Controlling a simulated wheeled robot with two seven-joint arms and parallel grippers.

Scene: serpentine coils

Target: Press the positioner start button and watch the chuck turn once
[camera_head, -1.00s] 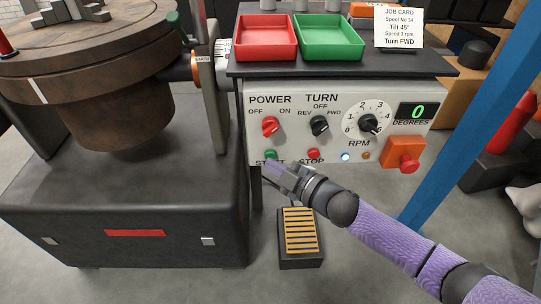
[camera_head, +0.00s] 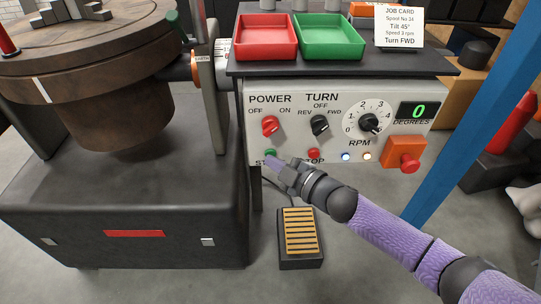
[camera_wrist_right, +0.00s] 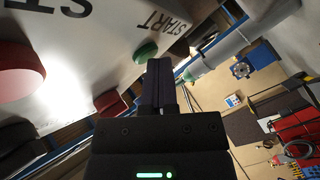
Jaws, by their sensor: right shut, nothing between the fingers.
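The green start button (camera_head: 270,153) is at the lower left of the control panel (camera_head: 385,150). It also shows in the right wrist view (camera_wrist_right: 146,52). My right gripper (camera_head: 270,162) is shut and empty, its fingertips at the button. In the wrist view the fingertips (camera_wrist_right: 158,66) overlap its lower edge; I cannot tell whether they press it. The fingers partly cover the START label. The round chuck table (camera_head: 85,50) is at the upper left, with a white mark on its rim. The degrees display (camera_head: 417,112) reads 0. My left gripper is not in view.
A red stop button (camera_head: 314,154) sits right of the start button. An orange box with a red knob (camera_head: 404,155) is at the panel's right. A foot pedal (camera_head: 300,238) stands below. A blue post (camera_head: 470,115) rises at the right.

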